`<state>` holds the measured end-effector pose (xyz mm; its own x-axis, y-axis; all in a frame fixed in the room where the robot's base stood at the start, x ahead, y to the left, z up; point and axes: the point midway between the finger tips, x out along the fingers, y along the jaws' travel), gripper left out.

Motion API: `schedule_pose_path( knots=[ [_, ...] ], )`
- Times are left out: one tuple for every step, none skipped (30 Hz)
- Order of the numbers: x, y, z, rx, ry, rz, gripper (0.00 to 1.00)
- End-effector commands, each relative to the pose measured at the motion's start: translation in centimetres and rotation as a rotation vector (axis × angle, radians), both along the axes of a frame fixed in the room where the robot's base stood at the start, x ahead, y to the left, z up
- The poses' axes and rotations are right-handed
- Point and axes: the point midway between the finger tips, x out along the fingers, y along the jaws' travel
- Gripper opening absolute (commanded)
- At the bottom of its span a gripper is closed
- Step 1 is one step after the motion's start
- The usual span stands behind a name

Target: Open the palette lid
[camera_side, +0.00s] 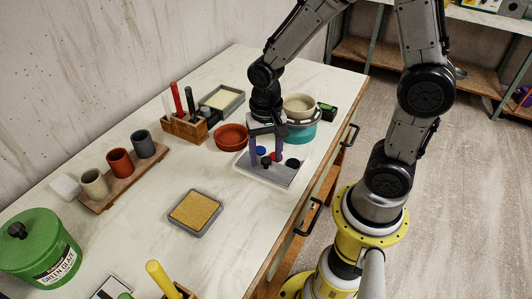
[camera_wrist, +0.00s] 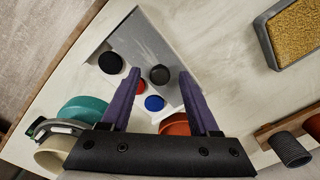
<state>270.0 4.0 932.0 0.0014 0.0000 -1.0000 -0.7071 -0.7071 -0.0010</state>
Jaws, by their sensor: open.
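The palette is a pale tray (camera_side: 243,158) near the table's front edge, also in the wrist view (camera_wrist: 121,44). Its grey lid (camera_side: 276,175) covers one side and also shows in the wrist view (camera_wrist: 150,38). Blue (camera_side: 261,151), red (camera_side: 274,157) and black (camera_side: 293,163) paint discs show beside the lid. A dark round knob (camera_side: 266,162) stands at the lid's edge, also in the wrist view (camera_wrist: 159,74). My gripper (camera_wrist: 161,75) is open, purple fingers pointing down, one either side of the knob with gaps. Whether the fingertips touch the lid is unclear.
A terracotta dish (camera_side: 231,137) sits close behind the palette. A tool block (camera_side: 185,127) is farther back left. A sponge tray (camera_side: 195,213) lies left, with bare table between.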

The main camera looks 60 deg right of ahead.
Motion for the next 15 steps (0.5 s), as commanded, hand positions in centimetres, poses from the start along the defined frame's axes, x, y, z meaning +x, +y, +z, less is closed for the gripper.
schedule_pose_path(
  knots=[
    [0.0, 0.0, 0.0, 0.0, 0.001, 0.0, 0.62],
    [0.0, 0.0, 0.1, 0.0, 0.0, 0.0, 0.62],
    [0.0, 0.0, 0.2, 0.001, -0.001, 0.0, 0.62],
    [0.0, 0.0, 0.4, 0.0, -0.001, 0.0, 0.62],
    [0.1, 0.0, 0.7, 0.0, -0.003, 0.0, 0.62],
    [0.1, 0.0, 1.1, 0.0, -0.003, 0.0, 0.62],
    [0.1, 0.0, 1.5, 0.0, -0.004, 0.0, 0.62],
    [0.1, 0.0, 2.0, 0.0, -0.004, 0.0, 0.62],
    [0.1, 0.0, 2.7, 0.0, -0.006, 0.0, 0.62],
    [0.1, 0.0, 3.3, 0.0, -0.007, 0.0, 0.62],
    [0.2, 0.0, 4.0, 0.0, -0.007, 0.0, 0.62],
    [0.2, 0.0, 4.9, 0.0, -0.008, 0.0, 0.62],
    [0.1, 0.0, 5.6, 0.0, -0.008, 0.0, 0.62],
    [0.1, 0.0, 6.2, 0.0, -0.007, 0.0, 0.62],
    [0.2, 0.0, 7.1, 0.0, -0.007, 0.0, 0.62]
  ],
)
